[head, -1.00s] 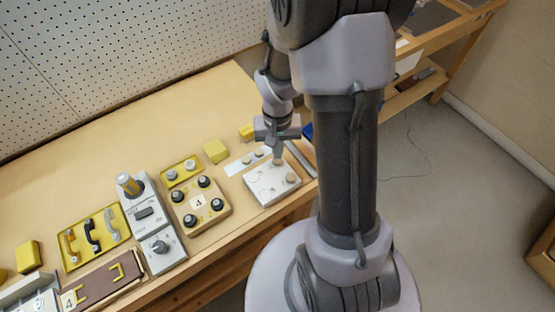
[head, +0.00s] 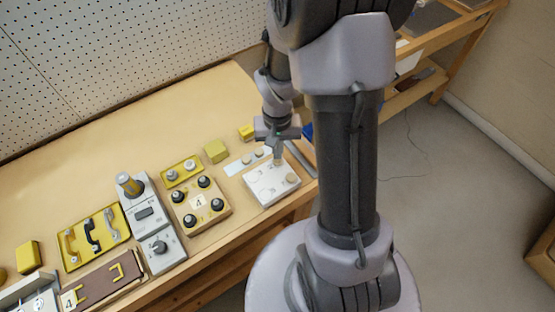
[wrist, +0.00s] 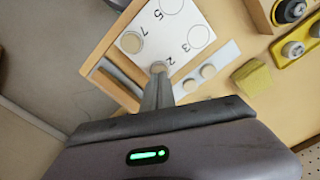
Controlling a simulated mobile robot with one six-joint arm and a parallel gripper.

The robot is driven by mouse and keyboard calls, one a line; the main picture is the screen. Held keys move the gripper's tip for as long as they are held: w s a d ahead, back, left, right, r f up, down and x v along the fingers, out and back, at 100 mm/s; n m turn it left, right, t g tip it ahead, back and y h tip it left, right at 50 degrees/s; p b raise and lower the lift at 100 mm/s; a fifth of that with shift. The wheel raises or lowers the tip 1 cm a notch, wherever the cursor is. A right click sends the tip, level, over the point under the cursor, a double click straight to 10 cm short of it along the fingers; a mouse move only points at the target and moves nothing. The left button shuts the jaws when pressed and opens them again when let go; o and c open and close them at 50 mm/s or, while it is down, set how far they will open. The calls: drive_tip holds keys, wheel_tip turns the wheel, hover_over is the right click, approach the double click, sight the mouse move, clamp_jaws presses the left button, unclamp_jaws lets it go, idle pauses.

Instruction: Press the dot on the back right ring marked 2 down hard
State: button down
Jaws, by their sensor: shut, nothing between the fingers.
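The white board (head: 268,190) lies near the front right of the bench. In the wrist view the same board (wrist: 180,42) shows rings marked 5, 3, 7 and 2. My gripper (head: 278,161) is shut and empty, pointing down over the board's back right corner. In the wrist view its fingertips (wrist: 158,70) are at the ring marked 2, beside the numeral. They cover most of that ring; a pale round edge shows at the tips. I cannot tell whether they touch the dot. A beige dot (wrist: 131,42) sits on the ring marked 7.
A pale strip with beige discs (wrist: 208,71) lies behind the board. A yellow block (head: 216,151) and a wooden knob panel (head: 213,219) stand to the left. A grey bar (head: 300,158) lies along the right side, near the bench edge.

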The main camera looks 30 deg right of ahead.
drive_tip(key=shift+f+b, duration=0.75)
drive_tip(key=shift+f, duration=0.05)
drive_tip(key=shift+f+b, duration=0.1)
drive_tip(key=shift+b, duration=0.35)
idle(2.4)
wheel_tip(320, 180, up, 11)
drive_tip(key=p, duration=0.9)
